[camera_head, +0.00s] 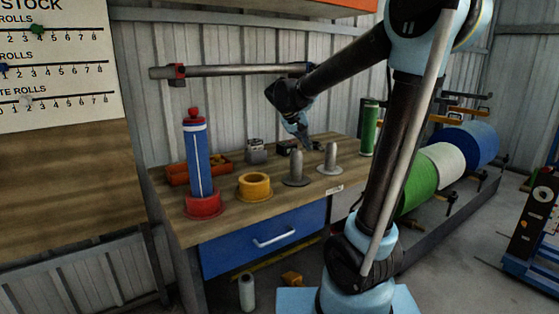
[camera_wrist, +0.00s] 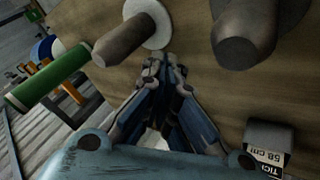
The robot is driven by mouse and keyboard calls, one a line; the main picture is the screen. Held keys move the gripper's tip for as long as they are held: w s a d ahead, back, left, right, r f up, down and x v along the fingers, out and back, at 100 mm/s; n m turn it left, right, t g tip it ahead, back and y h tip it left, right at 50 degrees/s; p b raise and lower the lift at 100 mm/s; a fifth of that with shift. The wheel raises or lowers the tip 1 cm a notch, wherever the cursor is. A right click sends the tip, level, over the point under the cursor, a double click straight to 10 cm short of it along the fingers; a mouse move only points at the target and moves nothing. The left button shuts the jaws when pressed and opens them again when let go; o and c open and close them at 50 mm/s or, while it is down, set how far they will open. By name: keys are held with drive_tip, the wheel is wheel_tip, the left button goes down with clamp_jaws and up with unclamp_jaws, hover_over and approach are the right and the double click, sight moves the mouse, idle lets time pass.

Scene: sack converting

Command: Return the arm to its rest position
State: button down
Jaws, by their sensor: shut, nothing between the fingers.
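My arm rises from its light-blue base at the right of the head view and bends left over the workbench (camera_head: 330,186). My gripper (camera_head: 304,143) hangs above the back part of the bench, behind two grey upright pegs. In the wrist view my gripper (camera_wrist: 168,65) has its fingers together, with nothing held. The grey pegs, one left (camera_head: 297,167) and one right (camera_head: 330,160), stand on round flanges. Both pegs also show close to the fingers in the wrist view.
A blue roll (camera_head: 197,160) stands on a red base, beside a yellow ring (camera_head: 255,187). An orange tray (camera_head: 196,170) and a green roll (camera_head: 369,130) are on the bench. A grey bar (camera_head: 235,70) crosses the wall. Large rolls (camera_head: 446,164) lie on a rack at right.

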drive_tip(key=s+d+f+g+y, duration=0.1)
drive_tip(key=s+d+f, duration=0.15)
drive_tip(key=s, duration=0.25)
drive_tip(key=s+d+f, duration=0.1)
drive_tip(key=s+d, duration=0.3)
drive_tip(key=s, duration=0.1)
drive_tip(key=s+d+f+y, duration=0.1)
drive_tip(key=s+f+y, duration=0.1)
drive_tip(key=s+f, duration=0.5)
drive_tip(key=s+d+f+g+y, duration=0.1)
drive_tip(key=s+f, duration=0.6)
drive_tip(key=s, duration=0.7)
drive_tip(key=shift+y, duration=0.6)
